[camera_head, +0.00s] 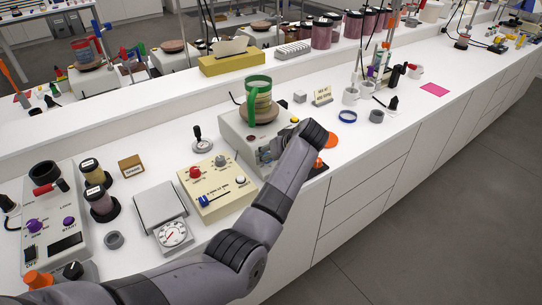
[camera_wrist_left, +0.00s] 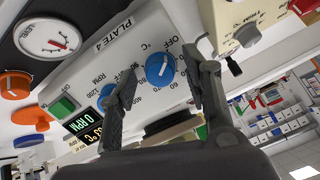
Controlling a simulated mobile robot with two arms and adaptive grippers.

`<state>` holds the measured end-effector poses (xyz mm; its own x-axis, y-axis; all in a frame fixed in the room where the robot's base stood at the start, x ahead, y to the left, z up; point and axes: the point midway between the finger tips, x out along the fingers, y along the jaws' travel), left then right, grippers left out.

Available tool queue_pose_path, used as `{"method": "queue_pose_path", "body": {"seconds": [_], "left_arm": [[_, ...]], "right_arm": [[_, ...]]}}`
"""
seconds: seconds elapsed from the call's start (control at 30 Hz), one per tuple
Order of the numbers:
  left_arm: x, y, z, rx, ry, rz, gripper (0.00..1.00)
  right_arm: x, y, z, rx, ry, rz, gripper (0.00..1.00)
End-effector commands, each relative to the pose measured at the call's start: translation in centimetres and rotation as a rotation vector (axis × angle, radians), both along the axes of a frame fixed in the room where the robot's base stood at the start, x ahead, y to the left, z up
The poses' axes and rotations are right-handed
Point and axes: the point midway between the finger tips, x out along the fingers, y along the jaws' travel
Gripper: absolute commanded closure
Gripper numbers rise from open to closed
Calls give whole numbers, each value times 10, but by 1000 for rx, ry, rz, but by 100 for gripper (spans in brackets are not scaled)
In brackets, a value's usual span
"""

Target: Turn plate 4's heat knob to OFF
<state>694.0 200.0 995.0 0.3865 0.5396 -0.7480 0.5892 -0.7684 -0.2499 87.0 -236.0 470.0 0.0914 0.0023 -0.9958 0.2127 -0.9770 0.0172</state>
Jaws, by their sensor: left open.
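Plate 4 (camera_wrist_left: 97,62) is a pale hotplate, its label readable in the left wrist view. Its blue °C heat knob (camera_wrist_left: 160,69) has a white pointer, with OFF and temperature numbers printed around it; the exact setting is hard to read. A second blue knob (camera_wrist_left: 107,97), for RPM, is partly covered by one finger. My left gripper (camera_wrist_left: 165,66) is open, its fingers apart on either side of the heat knob; contact is unclear.
Plate 4 also has a green switch (camera_wrist_left: 62,107) and a dark display (camera_wrist_left: 84,132). A cream box (camera_head: 218,188) with red and blue controls stands left of the hotplate, beside a scale (camera_head: 173,236). A blue ring (camera_head: 347,117) lies to the right.

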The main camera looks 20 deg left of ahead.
Motion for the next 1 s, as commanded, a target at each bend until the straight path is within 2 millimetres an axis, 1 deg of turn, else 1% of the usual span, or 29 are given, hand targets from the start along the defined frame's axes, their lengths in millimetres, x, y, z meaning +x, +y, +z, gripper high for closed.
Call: {"method": "queue_pose_path", "body": {"seconds": [0.07,0.17,0.27,0.5,0.63,0.8,1.0], "left_arm": [[0,0,1,1,-1,0,55],[1,0,8,0,-2,0,55],[1,0,23,-1,-5,0,55],[1,0,71,-1,-5,0,55],[1,0,89,-1,-2,1,55],[0,0,99,0,0,0,55],[0,0,100,0,0,0,55]], "right_arm": [[0,-2,0,-2,0,2,60],[0,-1,0,-1,0,1,60],[0,0,0,0,0,1,60],[0,0,0,1,0,0,60],[0,1,0,1,0,0,60],[0,1,0,1,0,0,60],[0,1,0,1,0,0,60]]}}
